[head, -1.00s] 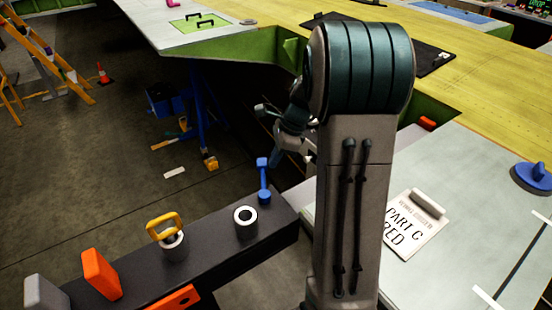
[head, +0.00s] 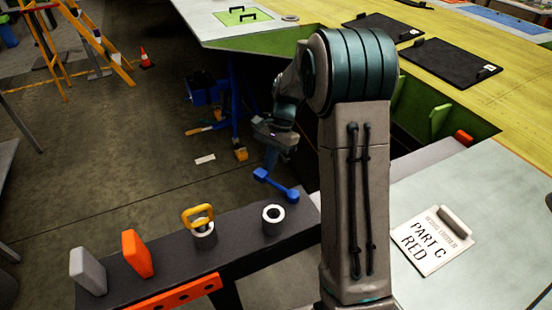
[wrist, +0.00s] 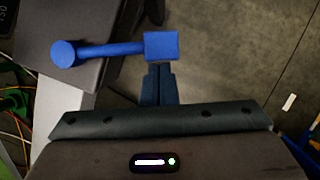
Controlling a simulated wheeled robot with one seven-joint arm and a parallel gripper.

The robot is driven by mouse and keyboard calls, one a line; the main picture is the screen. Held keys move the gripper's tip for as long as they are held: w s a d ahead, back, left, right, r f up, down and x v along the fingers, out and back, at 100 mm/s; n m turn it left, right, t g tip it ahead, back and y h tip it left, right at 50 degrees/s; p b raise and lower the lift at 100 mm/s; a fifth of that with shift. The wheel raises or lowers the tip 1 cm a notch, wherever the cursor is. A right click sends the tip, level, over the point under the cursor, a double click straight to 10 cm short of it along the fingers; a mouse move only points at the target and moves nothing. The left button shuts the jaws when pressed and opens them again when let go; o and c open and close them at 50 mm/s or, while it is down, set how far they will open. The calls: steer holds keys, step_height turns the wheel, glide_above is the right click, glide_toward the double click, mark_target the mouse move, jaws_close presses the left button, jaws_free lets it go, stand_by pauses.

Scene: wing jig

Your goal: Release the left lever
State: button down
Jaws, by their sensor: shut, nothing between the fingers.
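A blue lever (head: 275,184) is the only lever I see, at the far end of the dark beam (head: 238,250) in the head view. Its round end is by the beam and its block end points out to the left, past the edge. In the wrist view the lever (wrist: 115,50) lies nearly level across the picture, with the round end left and the block end right. My gripper (wrist: 158,78) is shut and empty, its fingertips close by the block end; I cannot tell if they touch. In the head view my gripper (head: 271,158) is just above the block end.
On the beam stand two pale-topped cylinders, the left one with a yellow handle (head: 198,213), and orange (head: 138,254) and grey (head: 88,271) blocks. Open floor is left of the lever.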

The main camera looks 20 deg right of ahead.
steer(key=shift+s+a+n+g+h, duration=0.2)
steer(key=shift+s+a+n, duration=0.1)
steer(key=shift+a+n, duration=0.35)
steer(key=shift+s+a+n+g+h, duration=0.25)
steer(key=shift+a+n, duration=0.3)
steer(key=shift+n, duration=0.2)
steer(key=shift+a, duration=0.1)
steer(key=w+d+r, duration=0.5)
steer(key=w+r, duration=0.1)
steer(key=r, duration=0.3)
steer(key=shift+d+r, duration=0.15)
steer(key=shift+d, duration=0.1)
steer(key=shift+s, duration=0.1)
